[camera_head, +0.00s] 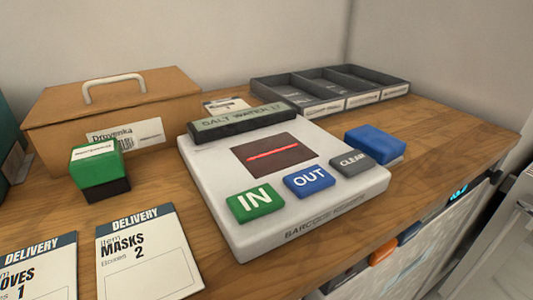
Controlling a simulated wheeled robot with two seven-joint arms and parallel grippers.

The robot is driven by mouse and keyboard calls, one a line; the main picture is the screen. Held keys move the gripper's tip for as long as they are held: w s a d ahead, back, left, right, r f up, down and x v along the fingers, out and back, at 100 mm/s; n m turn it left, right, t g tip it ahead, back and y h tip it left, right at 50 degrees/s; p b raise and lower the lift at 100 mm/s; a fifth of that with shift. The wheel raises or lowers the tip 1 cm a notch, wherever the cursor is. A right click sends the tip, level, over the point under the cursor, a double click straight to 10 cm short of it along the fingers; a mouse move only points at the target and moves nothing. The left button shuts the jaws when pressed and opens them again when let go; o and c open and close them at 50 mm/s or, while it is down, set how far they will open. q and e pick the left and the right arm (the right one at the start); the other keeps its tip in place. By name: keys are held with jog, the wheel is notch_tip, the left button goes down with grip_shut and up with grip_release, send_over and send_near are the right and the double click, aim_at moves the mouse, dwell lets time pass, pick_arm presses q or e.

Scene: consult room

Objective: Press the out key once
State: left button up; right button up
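The blue OUT key (309,180) sits on the front part of a white barcode reader (215,170) on the wooden counter. A green IN key (255,202) is to its left and a grey CLEAR key (351,163) to its right. A dark scan window with a red line (273,155) lies behind the keys. The reader's display (240,120) shows text that looks like "SALT WATER 1L". Nothing covers the OUT key. Neither of my grippers is in view.
A brown box with a handle (60,105) and a green stamp-like block (97,165) stand left. Delivery cards (145,270) lie at front left. A blue block (374,142) is right of the reader. A grey divided tray (393,90) is behind. The counter's right end is clear.

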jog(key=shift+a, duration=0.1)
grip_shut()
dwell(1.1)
